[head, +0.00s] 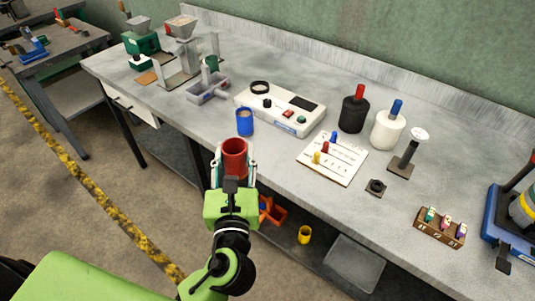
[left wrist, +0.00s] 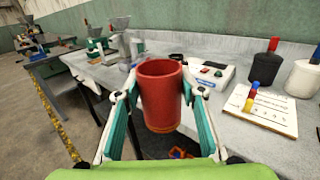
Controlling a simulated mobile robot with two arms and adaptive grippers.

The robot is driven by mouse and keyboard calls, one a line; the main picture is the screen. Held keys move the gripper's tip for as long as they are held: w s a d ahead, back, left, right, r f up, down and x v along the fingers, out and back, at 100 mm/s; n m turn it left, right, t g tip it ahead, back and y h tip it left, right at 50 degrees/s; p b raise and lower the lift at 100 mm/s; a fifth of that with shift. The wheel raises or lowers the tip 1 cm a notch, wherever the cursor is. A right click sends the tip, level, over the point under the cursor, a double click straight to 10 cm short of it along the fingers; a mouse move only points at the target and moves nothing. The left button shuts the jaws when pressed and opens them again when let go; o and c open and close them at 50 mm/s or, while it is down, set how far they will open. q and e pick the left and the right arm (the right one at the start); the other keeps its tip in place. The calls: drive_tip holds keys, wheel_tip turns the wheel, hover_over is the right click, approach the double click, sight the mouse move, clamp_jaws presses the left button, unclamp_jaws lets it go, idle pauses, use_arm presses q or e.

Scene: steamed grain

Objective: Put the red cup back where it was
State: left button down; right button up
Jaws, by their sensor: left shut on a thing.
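The red cup (head: 235,158) is upright between the fingers of my left gripper (head: 233,170), in front of the workbench's front edge in the head view. In the left wrist view the red cup (left wrist: 162,95) sits between the two teal-padded fingers of my left gripper (left wrist: 160,105), which is shut on it. The cup's inside looks dark red and its bottom is not seen. A blue cup (head: 244,122) with pale contents stands on the bench just beyond the red cup. My right gripper is not in view.
The grey workbench (head: 272,150) holds a white device (head: 280,108), a white board with coloured pegs (head: 332,158), black (head: 353,112) and white (head: 388,128) bottles, and a grey caddy (head: 207,91). A yellow cup (head: 304,234) and an orange item (head: 271,211) lie below.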

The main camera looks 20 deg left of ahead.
use_arm(q)
drive_tip(key=w+d+r+n+g+y+b, duration=0.15)
drive_tip(key=w+d, duration=0.25)
drive_tip(key=w, duration=0.6)
drive_tip(key=shift+t+y, duration=0.25)
drive_tip(key=w+a+f, duration=0.1)
drive_tip(key=w+f, duration=0.2)
drive_tip(key=w+a+f+b, duration=0.1)
drive_tip(key=w+f, duration=0.2)
drive_tip(key=w, duration=0.1)
drive_tip(key=w+f, duration=0.3)
drive_tip(key=w, duration=0.1)
drive_tip(key=shift+w+a+f+b, duration=0.15)
drive_tip(key=shift+w+a+b, duration=0.15)
drive_tip(key=shift+a, duration=0.1)
wheel_tip(320, 180, down, 3)
drive_tip(key=shift+w+f, duration=0.1)
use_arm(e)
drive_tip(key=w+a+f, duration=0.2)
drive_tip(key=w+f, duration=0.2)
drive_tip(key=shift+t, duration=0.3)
use_arm(q)
drive_tip(key=shift+f, duration=0.1)
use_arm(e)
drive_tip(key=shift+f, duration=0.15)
